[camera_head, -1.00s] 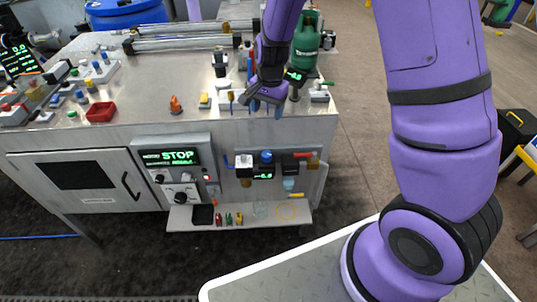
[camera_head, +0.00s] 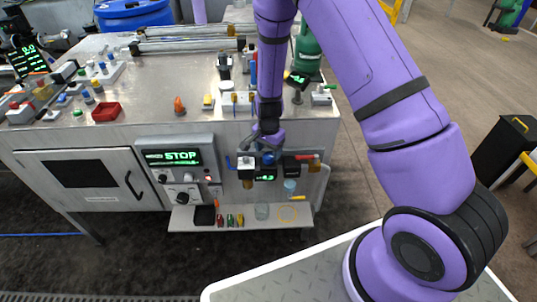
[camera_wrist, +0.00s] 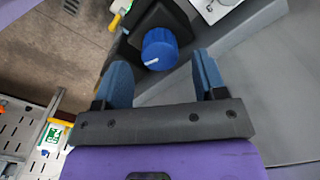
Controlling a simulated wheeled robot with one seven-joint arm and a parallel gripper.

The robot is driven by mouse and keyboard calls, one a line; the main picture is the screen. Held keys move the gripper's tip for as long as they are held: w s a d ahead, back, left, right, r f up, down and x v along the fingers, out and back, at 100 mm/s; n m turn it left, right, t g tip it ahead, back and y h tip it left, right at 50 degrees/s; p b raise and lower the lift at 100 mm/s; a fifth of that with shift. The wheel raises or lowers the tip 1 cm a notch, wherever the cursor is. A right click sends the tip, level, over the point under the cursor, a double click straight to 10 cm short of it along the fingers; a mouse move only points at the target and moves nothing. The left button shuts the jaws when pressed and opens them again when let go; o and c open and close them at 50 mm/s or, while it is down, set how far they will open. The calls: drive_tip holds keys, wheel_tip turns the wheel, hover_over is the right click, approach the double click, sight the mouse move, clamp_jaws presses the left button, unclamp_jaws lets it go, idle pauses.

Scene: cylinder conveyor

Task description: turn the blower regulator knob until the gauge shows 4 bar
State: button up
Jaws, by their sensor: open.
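The blue regulator knob (camera_wrist: 160,48) has a white mark on its face and sits on a dark block in the wrist view. In the head view the knob (camera_head: 267,158) shows just below my gripper (camera_head: 265,139) on the bench's front panel. My gripper (camera_wrist: 162,65) is open, its two blue fingers on either side of the knob's near edge with gaps on both sides. I cannot tell how deep the fingers reach around it. A small gauge display (camera_head: 265,177) with green digits sits below the knob; its digits are too small to read surely.
A control box (camera_head: 180,165) showing STOP in green is left of the regulator. Below, a shelf (camera_head: 240,221) holds small items and a clear cup (camera_head: 262,211). A red-handled valve (camera_head: 305,157) sits close right of the knob. A green gas bottle (camera_head: 307,50) stands behind.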

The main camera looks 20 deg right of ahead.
drive_tip(key=shift+f, duration=1.2)
drive_tip(key=shift+c, duration=0.5)
drive_tip(key=c, duration=0.8)
drive_tip(key=shift+c, duration=0.2)
